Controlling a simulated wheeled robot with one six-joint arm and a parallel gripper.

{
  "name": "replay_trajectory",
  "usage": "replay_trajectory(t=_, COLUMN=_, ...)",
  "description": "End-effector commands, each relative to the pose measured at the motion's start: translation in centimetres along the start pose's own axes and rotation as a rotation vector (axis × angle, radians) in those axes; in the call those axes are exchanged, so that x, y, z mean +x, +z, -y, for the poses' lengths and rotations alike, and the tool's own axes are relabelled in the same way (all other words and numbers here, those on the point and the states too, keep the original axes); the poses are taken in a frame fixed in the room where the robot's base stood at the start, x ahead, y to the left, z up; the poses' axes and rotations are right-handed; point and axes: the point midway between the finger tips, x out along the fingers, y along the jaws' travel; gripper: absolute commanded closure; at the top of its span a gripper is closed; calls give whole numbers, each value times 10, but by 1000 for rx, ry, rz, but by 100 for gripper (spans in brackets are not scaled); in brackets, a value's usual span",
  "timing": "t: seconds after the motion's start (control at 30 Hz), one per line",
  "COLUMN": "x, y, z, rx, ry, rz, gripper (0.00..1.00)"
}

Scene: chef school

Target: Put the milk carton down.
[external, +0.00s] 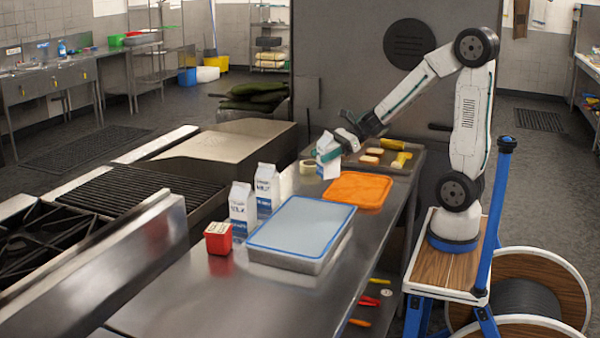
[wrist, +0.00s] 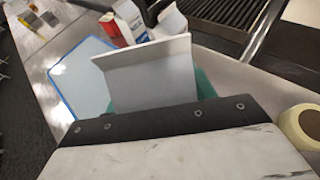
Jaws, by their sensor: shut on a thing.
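A white and blue milk carton (external: 328,165) is in my gripper (external: 327,153), whose green fingers are shut on it. The carton is roughly upright over the steel table, beside the orange board; I cannot tell whether its base touches the table. In the wrist view the held carton (wrist: 150,72) shows as a plain grey-white face with a folded top edge, hiding part of the table. Two similar cartons stand on the table to the left, a nearer one (external: 242,210) and a farther one (external: 267,188).
The steel table (external: 185,300) also holds a blue-rimmed container (external: 300,228), a red box (external: 218,238), an orange board (external: 358,190) and a tape roll (external: 307,167). A tray (external: 403,168) with food pieces lies at the back. The table's near left end is clear.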

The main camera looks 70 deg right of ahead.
Motion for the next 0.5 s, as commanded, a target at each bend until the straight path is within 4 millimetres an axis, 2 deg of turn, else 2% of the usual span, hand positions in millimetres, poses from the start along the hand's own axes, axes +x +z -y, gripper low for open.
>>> replay_trajectory(t=0.03, x=5, y=-11, z=0, rx=6, ry=1, rz=-2, gripper=82)
replay_trajectory(t=0.2, x=13, y=-27, z=2, rx=0, ry=0, rz=1, gripper=82)
replay_trajectory(t=0.37, x=31, y=-25, z=18, rx=-2, ry=2, rz=1, gripper=82)
replay_trajectory(t=0.5, x=57, y=-18, z=43, rx=-2, ry=2, rz=1, gripper=82)
